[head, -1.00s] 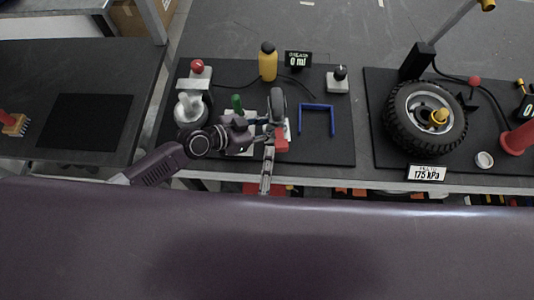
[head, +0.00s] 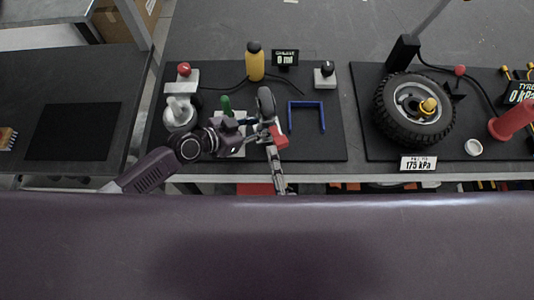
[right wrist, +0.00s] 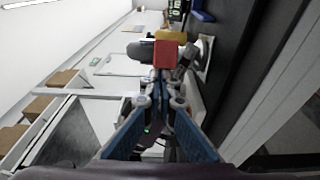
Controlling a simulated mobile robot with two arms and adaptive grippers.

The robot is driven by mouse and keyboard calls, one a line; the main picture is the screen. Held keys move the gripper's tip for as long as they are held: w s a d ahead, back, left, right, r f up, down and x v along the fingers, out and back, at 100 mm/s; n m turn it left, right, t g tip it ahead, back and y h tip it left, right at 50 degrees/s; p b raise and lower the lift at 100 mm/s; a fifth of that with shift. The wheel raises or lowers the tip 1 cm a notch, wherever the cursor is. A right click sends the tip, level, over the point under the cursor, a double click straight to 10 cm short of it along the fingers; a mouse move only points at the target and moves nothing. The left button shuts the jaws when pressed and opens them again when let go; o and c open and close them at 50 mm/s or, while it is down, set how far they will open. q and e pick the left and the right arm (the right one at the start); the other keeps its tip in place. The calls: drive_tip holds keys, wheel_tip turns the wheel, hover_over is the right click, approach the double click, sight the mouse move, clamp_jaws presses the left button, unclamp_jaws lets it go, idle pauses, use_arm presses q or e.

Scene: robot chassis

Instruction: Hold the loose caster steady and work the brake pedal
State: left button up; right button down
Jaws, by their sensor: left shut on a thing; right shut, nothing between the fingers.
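The loose caster (head: 266,102) has a dark wheel and stands upright on the black mat; its wheel also shows in the right wrist view (right wrist: 140,49). My left gripper (head: 248,122) is shut on the caster from its left side; the exact grip is partly hidden. The red brake pedal (head: 279,138) sticks out at the caster's near side. My right gripper (head: 272,138) is shut and empty, reaching up from the near edge beside the pedal. In the right wrist view the red pedal (right wrist: 166,54) lies just beyond the shut fingertips; I cannot tell whether they touch.
A blue bracket (head: 307,117) stands right of the caster, a yellow bottle (head: 255,62) behind it. A red-knobbed device (head: 183,85) and a green handle (head: 226,104) are on the left. A tyre (head: 413,110) lies on the right mat. The far bench is clear.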

sight(286, 145)
drive_tip(key=d+n+y, duration=0.2)
drive_tip(key=y, duration=0.1)
drive_tip(key=shift+w+d+g, duration=0.3)
drive_tip(key=shift+g, duration=0.1)
drive_tip(key=shift+w+d, duration=0.3)
drive_tip(key=shift+d, duration=0.5)
drive_tip(key=d+v, duration=0.2)
drive_tip(key=v, duration=0.7)
drive_tip(key=shift+d, duration=0.15)
use_arm(q)
drive_tip(key=o, duration=1.4)
